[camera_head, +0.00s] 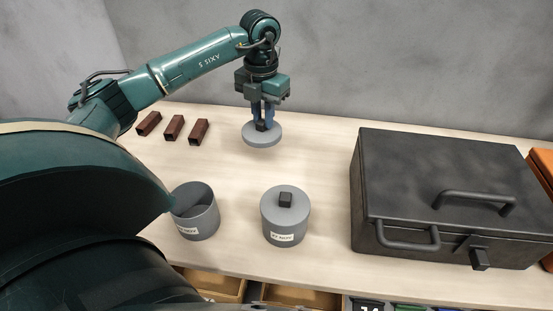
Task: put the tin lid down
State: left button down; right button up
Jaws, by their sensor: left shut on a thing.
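The tin lid (262,136) is a round grey disc with a dark knob. My left gripper (263,124) is shut on its knob and holds the lid level toward the back of the table. Whether the lid touches the table, I cannot tell for sure. An open grey tin (205,222) with a white label stands in front and to the left of the lid. A second grey tin (284,226) with a label has its own lid with a dark knob on. My right gripper is not in view.
Several dark red-brown blocks (174,127) lie at the back left. A large dark metal box (450,190) with handles and a latch fills the right. An orange thing (543,168) is at the right edge. Drawers with items are below the table's front edge. The table middle is bare.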

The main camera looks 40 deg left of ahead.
pick_arm(q)
jog(key=shift+w+f, duration=0.1)
jog(key=shift+f, duration=0.05)
notch_tip(320, 180, down, 10)
jog(key=shift+a+r, duration=0.1)
dwell(0.4)
jog(key=c, duration=1.3)
grip_release()
notch_tip(320, 180, up, 12)
jog(key=shift+r, duration=0.1)
